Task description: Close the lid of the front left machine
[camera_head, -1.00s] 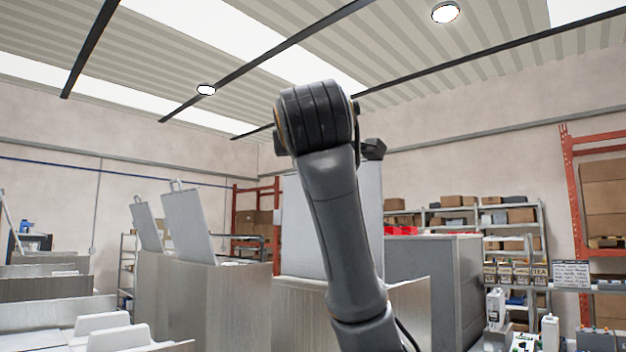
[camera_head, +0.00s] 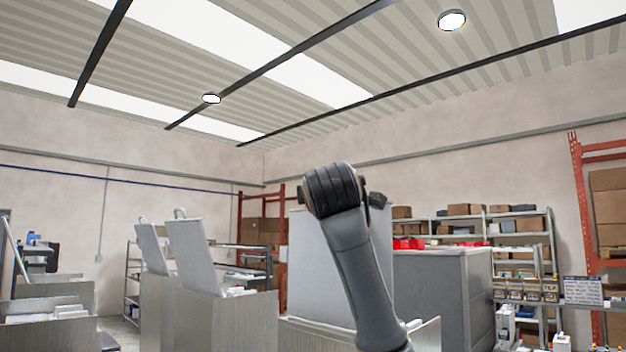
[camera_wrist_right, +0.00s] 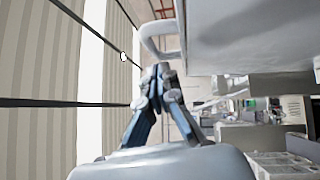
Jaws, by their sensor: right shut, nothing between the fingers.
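A large pale raised lid (camera_head: 308,262) stands upright in the middle of the head view, partly hidden by my right arm. Two more raised lids, a nearer one (camera_head: 195,255) and one behind it (camera_head: 151,248), lean back on metal machine bodies to the left. I cannot tell for sure which is the front left machine. In the right wrist view, a grey lid (camera_wrist_right: 250,35) with a looped handle (camera_wrist_right: 150,42) is close to my right gripper (camera_wrist_right: 160,76). The gripper is shut and empty, just beside the handle; contact is unclear. My left gripper is not in view.
Metal machine bodies (camera_head: 245,318) stand below the lids. A grey cabinet (camera_head: 430,295) with red items (camera_head: 408,244) on top is right of my arm. Shelves with boxes (camera_head: 520,225) and an orange rack (camera_head: 582,200) line the back. The space above the lids is clear.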

